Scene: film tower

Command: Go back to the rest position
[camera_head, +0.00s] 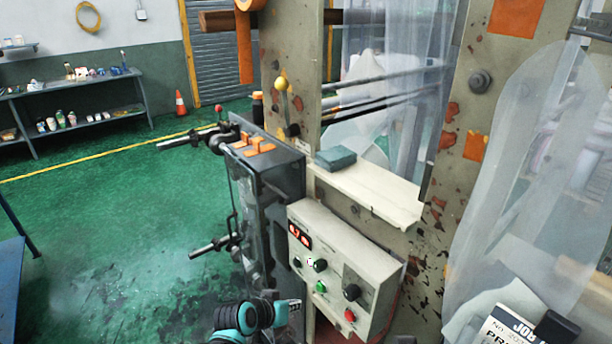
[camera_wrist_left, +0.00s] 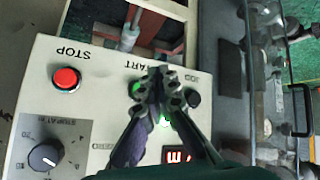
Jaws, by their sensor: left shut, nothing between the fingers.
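My left arm comes in at the bottom of the head view, and my left gripper (camera_head: 294,305) is beside the lower left edge of the cream control panel (camera_head: 372,268). In the left wrist view my left gripper (camera_wrist_left: 158,80) is shut and empty. Its fingertips show in front of the panel, between the green START button (camera_wrist_left: 135,90) and the black JOG button (camera_wrist_left: 192,98), partly covering that area. I cannot tell whether they touch the panel. The red STOP button (camera_wrist_left: 66,78) and a dial (camera_wrist_left: 43,157) are clear of the fingers. My right gripper is not in view.
A dark machine unit with handles (camera_head: 262,165) stands left of the panel. A cream ledge (camera_head: 375,190) holds a grey-green block (camera_head: 335,158). Clear plastic sheeting (camera_head: 535,180) hangs at right. A blue table edge (camera_head: 12,270) is at far left. Green floor (camera_head: 120,220) lies open between.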

